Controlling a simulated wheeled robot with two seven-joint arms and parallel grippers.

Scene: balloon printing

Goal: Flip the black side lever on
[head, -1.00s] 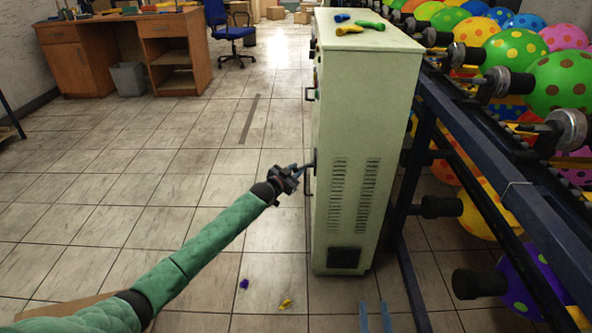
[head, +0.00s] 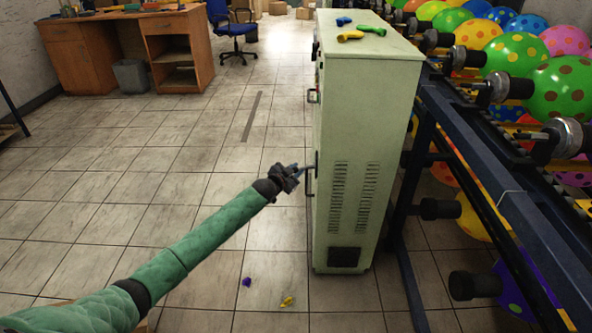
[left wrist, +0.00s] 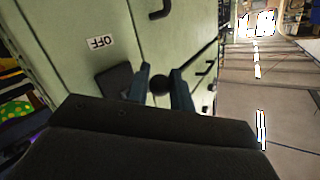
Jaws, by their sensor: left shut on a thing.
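The pale green cabinet (head: 366,130) stands upright at the middle right in the head view. Its black side lever ends in a round black knob (left wrist: 160,85), seen in the left wrist view beside a black mounting plate (left wrist: 114,79). An "OFF" label (left wrist: 99,42) is on the panel near that plate. My left gripper (head: 300,171) is at the cabinet's left side. In the left wrist view its two blue-grey fingers (left wrist: 161,90) are shut on the knob, one on each side. The lever's shaft is mostly hidden. My right gripper is not in view.
Black handles (left wrist: 206,69) stick out of the panel near the fingers. A dark rack (head: 470,160) with large dotted balloons stands at the right.

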